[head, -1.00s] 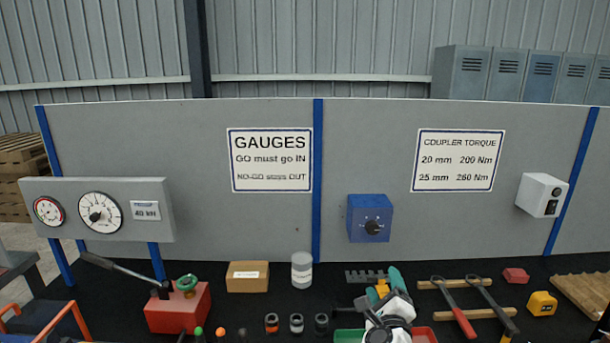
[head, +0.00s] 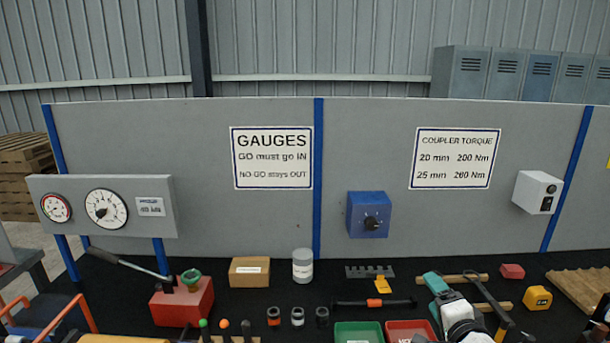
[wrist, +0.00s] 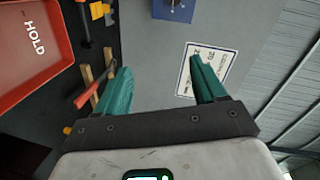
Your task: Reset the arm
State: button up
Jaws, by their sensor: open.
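My gripper (head: 437,284) is at the lower right of the head view, above the bench and just right of the red tray (head: 407,325). In the wrist view my gripper (wrist: 160,88) has its two teal fingers spread wide with nothing between them. The arm behind it is white and grey and hides part of the long-handled tool (head: 489,297) there. The red tray, marked HOLD, also shows at the left of the wrist view (wrist: 30,62).
A green tray (head: 358,333) stands beside the red one. Behind them lies a dark bar tool (head: 352,303). A yellow tape measure (head: 537,298) and red block (head: 512,271) are to the right. A red pump (head: 182,304) stands left. The grey panel (head: 270,220) closes off the back.

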jog(key=s+f+n+g+b, duration=0.1)
jog(key=s+f+n+g, duration=0.3)
jog(key=s+f, duration=0.4)
jog(key=s+f+n+g+b, duration=0.1)
jog(key=s+f+n+g, duration=0.4)
jog(key=s, duration=1.6)
jog(key=s+f+n+g+b, duration=0.1)
jog(key=s+f+n+g, duration=0.3)
jog(key=s+f, duration=0.8)
jog(key=s+g, duration=0.2)
jog(key=s, duration=0.1)
jog(key=shift+a+n+b, duration=0.15)
jog(key=shift+n+b, duration=0.15)
jog(key=shift+b, duration=0.1)
